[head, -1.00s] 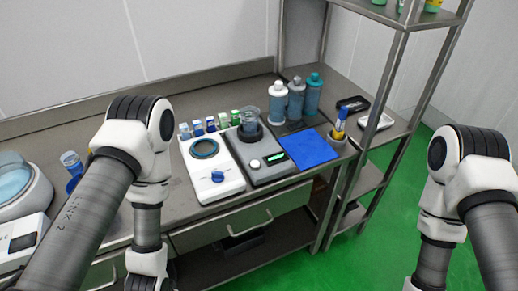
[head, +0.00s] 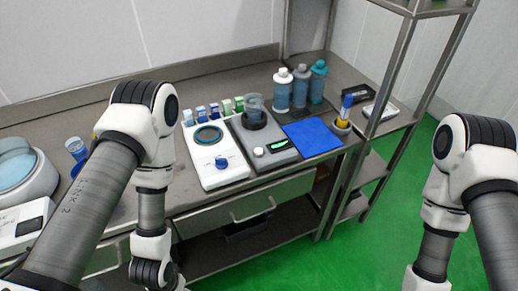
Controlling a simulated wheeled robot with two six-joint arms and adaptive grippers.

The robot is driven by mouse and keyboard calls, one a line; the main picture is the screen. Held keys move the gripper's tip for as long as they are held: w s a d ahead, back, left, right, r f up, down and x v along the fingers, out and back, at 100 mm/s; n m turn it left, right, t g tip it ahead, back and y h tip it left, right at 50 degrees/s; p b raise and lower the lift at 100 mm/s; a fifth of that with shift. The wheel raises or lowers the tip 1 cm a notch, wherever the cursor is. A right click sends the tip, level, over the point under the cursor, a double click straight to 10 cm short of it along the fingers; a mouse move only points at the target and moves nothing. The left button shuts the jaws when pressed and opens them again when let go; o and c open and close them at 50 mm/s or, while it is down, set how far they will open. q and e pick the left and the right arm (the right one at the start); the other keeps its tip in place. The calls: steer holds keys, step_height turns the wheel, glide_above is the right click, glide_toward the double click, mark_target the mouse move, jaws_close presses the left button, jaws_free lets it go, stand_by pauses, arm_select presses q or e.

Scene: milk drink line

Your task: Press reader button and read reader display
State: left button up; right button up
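The reader (head: 266,166) is a dark grey box on the steel bench. A beaker of bluish liquid (head: 254,106) sits in its round holder. A pale round button (head: 259,151) is on its front left, beside a small green-lit display (head: 279,145). The display's characters are too small to read. My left arm comes in from the left and its gripper is below the frame. My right arm comes in from the right and its gripper is also below the frame. Neither arm touches the reader.
A white stirrer-like device (head: 219,172) with a blue knob stands left of the reader. A blue mat (head: 311,138) lies to its right. Three bottles (head: 300,88) stand behind. A cup with a blue marker (head: 342,122) is near the right edge. Small vials (head: 213,110) line the back.

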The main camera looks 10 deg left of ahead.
arm_select(q)
jaws_close()
stand_by(1.3)
